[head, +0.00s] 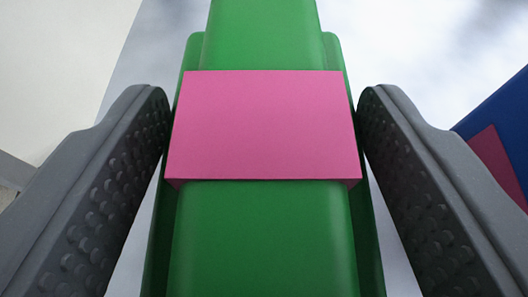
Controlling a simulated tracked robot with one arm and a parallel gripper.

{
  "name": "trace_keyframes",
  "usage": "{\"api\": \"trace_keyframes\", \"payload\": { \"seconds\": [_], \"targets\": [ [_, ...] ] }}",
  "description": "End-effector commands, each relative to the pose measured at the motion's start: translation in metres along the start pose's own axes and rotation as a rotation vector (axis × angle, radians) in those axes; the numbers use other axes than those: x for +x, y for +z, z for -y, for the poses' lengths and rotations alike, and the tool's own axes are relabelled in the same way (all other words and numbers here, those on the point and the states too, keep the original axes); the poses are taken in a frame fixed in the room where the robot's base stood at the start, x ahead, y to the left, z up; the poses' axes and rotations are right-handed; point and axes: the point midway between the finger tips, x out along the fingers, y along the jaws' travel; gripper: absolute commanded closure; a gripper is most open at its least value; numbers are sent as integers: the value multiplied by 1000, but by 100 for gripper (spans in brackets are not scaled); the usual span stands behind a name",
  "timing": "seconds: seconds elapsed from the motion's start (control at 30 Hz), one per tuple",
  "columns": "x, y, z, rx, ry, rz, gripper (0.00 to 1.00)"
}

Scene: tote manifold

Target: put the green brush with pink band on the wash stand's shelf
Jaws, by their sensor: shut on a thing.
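The green brush (262,240) fills the middle of the head view, running from the bottom edge to the top edge. Its pink band (264,126) lies across it between the fingers. My gripper (264,112) is shut on the brush, with one grey textured finger on each side at the band. The brush's far end runs out of the picture at the top, and its near end is cut off at the bottom. I cannot make out the wash stand's shelf for certain.
A blue thing with a pink patch (496,160) is at the right edge, partly hidden behind the right finger. A pale surface (425,50) lies beyond the brush. An off-white surface with a straight edge (50,60) is at the upper left.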

Motion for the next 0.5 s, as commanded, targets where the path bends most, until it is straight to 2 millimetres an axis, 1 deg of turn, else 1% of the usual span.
{"api": "trace_keyframes", "payload": {
  "seconds": [0.03,0.1,0.43,0.47,0.5],
  "targets": [
    [4,10,0,0,0,0,70],
    [6,16,0,0,0,0,70],
    [6,16,0,0,0,0,70],
    [6,16,0,0,1,1,36],
    [6,16,0,0,1,1,25]
  ]
}}
